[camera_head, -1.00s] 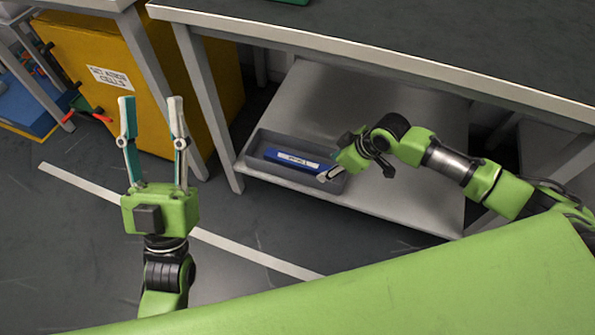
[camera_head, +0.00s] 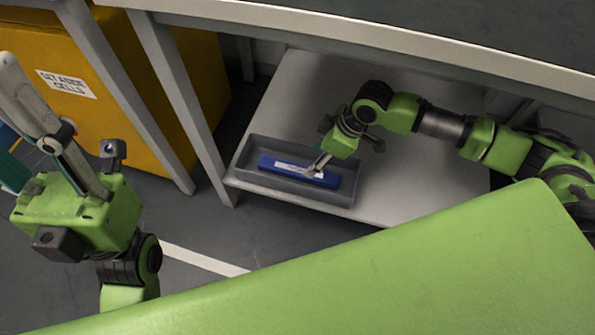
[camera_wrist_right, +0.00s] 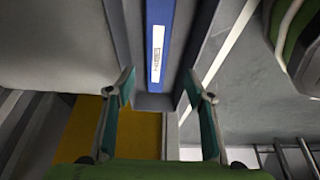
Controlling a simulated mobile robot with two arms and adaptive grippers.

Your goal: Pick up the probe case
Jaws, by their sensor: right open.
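The probe case, a long blue case (camera_head: 300,171) with a white label, lies in a grey tray (camera_head: 232,170) on the lower shelf under the table. It also shows in the right wrist view (camera_wrist_right: 157,22), lengthwise beyond the fingers. My right gripper (camera_head: 316,166) reaches down over the right part of the case. In the wrist view its two fingers (camera_wrist_right: 160,88) stand apart with nothing held between them. Whether they touch the case or tray cannot be told. My left gripper (camera_head: 14,118) is at the left, away from the case, with its fingers apart and partly cut off by the frame.
The shelf (camera_head: 420,170) is bare to the right of the tray. The table edge (camera_head: 380,38) and a grey leg (camera_head: 180,100) frame the opening. A yellow cabinet (camera_head: 140,75) with a label about set-aside cells stands at the left.

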